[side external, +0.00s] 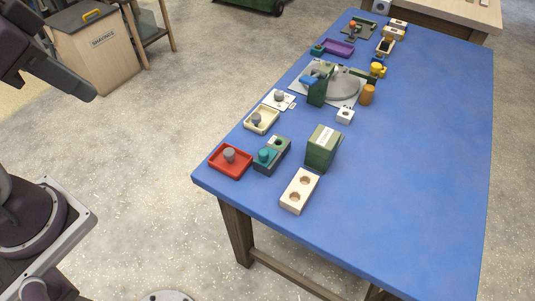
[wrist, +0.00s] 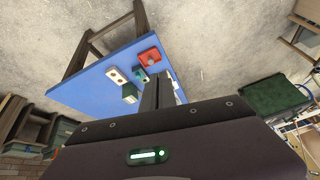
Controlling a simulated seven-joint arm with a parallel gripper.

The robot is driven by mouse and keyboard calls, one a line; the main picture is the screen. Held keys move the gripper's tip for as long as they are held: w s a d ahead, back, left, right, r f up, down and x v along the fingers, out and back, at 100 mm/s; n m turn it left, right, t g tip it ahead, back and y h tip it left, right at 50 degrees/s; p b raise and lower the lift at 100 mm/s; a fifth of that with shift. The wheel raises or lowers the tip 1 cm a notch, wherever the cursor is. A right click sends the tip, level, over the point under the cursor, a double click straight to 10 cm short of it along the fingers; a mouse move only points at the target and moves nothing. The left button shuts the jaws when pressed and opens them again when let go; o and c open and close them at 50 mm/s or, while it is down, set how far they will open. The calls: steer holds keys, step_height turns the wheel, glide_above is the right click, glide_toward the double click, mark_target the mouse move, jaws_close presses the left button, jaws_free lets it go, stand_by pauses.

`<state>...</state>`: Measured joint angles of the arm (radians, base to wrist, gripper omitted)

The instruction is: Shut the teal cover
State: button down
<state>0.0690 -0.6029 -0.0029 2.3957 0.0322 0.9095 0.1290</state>
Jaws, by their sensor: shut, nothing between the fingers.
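A small dark box (side external: 272,157) stands near the table's near left corner, with a teal knobbed part (side external: 266,155) on its front half and a green part behind. I take the teal part for the cover; whether it is open or shut is too small to tell. The teal part also shows small in the wrist view (wrist: 140,76). My gripper (wrist: 165,88) is shut and empty, with its dark fingers seen from behind in the wrist view. It is well away from the box, touching nothing. In the side view I cannot make out its fingertips.
On the blue table (side external: 420,150), a red tray (side external: 230,161) with a grey knob is left of the box. A tall green box (side external: 323,149) and a wooden block with two holes (side external: 299,190) are on its right. Several fixtures stand behind. The table's right side is clear.

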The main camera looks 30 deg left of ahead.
steer(key=w+d+f+m+g+y, duration=0.1)
steer(key=w+d+f+m, duration=0.3)
steer(key=w+d+m, duration=0.35)
steer(key=w+d+f+m+g, duration=0.2)
steer(key=w+d+f+m, duration=0.1)
steer(key=w+d+m, duration=0.45)
steer(key=w+d+f+m+y, duration=0.1)
steer(key=w+d+f+m, duration=0.1)
steer(key=d+f+m, duration=0.75)
steer(key=n, duration=0.2)
glide_toward(267, 167)
steer(key=d+f, duration=0.1)
steer(key=s+f, duration=0.1)
steer(key=d+f, duration=0.1)
steer(key=f, duration=0.1)
steer(key=shift+s+d+f, duration=0.1)
steer(key=shift+s+d, duration=0.2)
steer(key=shift+w+a+f, duration=0.2)
steer(key=shift+w+a, duration=0.6)
steer(key=shift+a, duration=0.25)
steer(key=shift+w+a, duration=0.45)
steer(key=shift+a, duration=0.15)
